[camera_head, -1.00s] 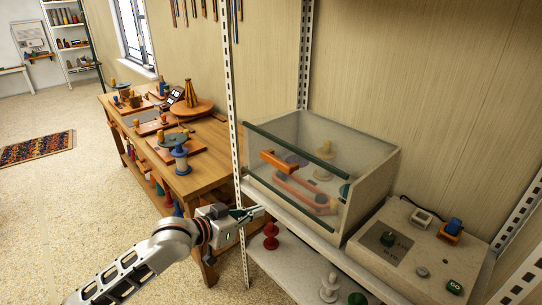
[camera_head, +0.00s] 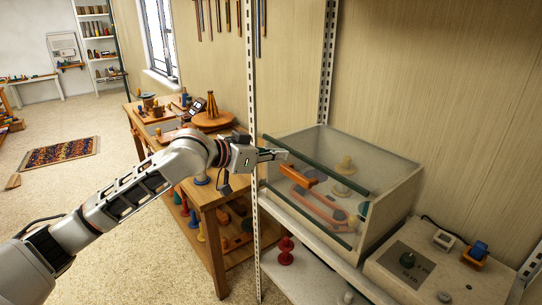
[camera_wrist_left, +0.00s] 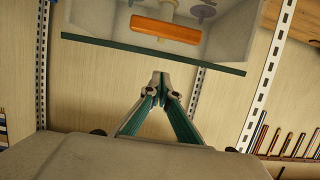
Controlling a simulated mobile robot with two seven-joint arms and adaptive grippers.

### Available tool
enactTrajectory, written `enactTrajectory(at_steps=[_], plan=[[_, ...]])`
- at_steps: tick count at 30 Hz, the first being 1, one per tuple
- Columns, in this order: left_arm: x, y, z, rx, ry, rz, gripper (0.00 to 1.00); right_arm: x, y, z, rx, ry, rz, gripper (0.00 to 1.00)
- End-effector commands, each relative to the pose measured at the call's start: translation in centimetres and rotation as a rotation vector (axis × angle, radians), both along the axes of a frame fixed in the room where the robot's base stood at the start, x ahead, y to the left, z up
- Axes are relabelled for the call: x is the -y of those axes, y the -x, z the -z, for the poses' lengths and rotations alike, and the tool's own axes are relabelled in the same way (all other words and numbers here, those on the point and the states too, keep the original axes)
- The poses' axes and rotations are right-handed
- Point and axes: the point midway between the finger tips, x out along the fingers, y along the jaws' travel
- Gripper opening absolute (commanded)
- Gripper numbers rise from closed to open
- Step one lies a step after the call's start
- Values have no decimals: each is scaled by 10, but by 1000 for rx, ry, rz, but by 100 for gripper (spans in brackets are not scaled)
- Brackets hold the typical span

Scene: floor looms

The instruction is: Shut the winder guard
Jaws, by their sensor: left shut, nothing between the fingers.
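The winder guard (camera_head: 318,166) is a clear panel with a dark green edge and an orange handle (camera_head: 297,174), on a pale box on the shelf. The handle (camera_wrist_left: 165,28) and a green edge (camera_wrist_left: 150,54) also show in the left wrist view. I cannot tell how far the guard stands open. Pale spools and a reddish arm show through it. My left gripper (camera_head: 284,154) is shut and empty, close to the guard's upper left part, above the handle. Its fingertips (camera_wrist_left: 160,80) look apart from the green edge. My right gripper is out of view.
A control box (camera_head: 410,262) with a knob and buttons stands right of the winder. A metal shelf post (camera_head: 254,130) stands just left of it, near my left arm. A wooden bench (camera_head: 215,190) with loom parts is behind the arm.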

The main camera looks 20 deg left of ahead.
Motion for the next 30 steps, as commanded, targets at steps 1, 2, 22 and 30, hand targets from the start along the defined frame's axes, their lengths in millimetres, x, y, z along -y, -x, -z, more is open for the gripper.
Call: enactTrajectory(at_steps=[1,2,22,30], plan=[[7,-9,3,-2,3,1,0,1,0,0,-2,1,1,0],[10,-14,5,-2,3,1,0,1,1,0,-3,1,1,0],[25,-37,57,1,0,0,0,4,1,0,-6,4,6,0],[25,-37,58,2,0,0,0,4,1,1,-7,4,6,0]])
